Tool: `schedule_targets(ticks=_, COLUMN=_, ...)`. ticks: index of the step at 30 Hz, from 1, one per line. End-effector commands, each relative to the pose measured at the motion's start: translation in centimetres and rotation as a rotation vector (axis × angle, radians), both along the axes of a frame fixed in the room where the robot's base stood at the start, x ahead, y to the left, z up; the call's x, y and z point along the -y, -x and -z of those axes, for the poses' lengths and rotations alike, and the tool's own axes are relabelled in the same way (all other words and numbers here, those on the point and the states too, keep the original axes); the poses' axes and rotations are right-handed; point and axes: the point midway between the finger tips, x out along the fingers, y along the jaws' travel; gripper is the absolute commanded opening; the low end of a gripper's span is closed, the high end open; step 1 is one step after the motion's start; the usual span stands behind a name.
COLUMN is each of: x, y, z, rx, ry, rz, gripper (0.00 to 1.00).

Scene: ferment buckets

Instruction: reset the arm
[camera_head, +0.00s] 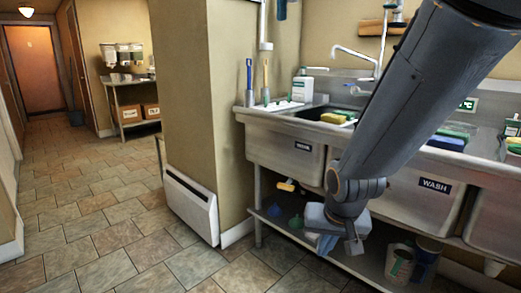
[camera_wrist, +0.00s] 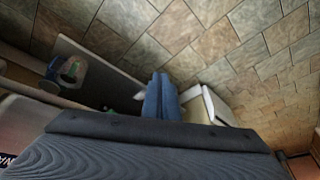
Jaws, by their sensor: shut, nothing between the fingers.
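My arm (camera_head: 415,100) comes in from the top right of the head view and reaches down in front of the steel sinks. My gripper (camera_head: 354,246) hangs at its lower end, in front of the sink stand's lower shelf. In the wrist view my gripper (camera_wrist: 162,98) shows as blue fingers close together, with nothing held between them. The wrist view looks down over the tiled floor. My arm hides part of the sink front and the shelf behind it.
The sink with the WASH label (camera_head: 435,185) stands close behind my arm. A wall heater (camera_head: 191,207) is on the wall pillar. The tiled floor (camera_head: 100,210) at left is open.

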Motion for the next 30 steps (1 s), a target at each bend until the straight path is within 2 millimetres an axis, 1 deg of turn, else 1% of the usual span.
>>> schedule_targets(ticks=1, x=-0.9, y=1.8, z=-1.1, rx=-0.037, ry=0.013, rz=-0.047, gripper=0.00)
schedule_targets(ticks=3, x=-1.7, y=4.3, z=-2.1, rx=-0.096, ry=0.027, rz=-0.105, gripper=0.00)
schedule_targets(ticks=6, x=-2.7, y=7.3, z=-3.2, rx=-0.164, ry=0.038, rz=-0.176, gripper=0.00)
schedule_targets(ticks=9, x=-3.4, y=9.9, z=-4.1, rx=-0.220, ry=0.043, rz=-0.235, gripper=0.00)
schedule_targets(ticks=18, x=-4.8, y=16.3, z=-6.5, rx=-0.350, ry=0.042, rz=-0.394, gripper=0.00)
schedule_targets(ticks=19, x=-4.9, y=16.7, z=-6.7, rx=-0.359, ry=0.041, rz=-0.403, gripper=0.00)
schedule_targets(ticks=30, x=-2.8, y=16.2, z=-9.1, rx=-0.361, ry=0.045, rz=-0.330, gripper=0.00)
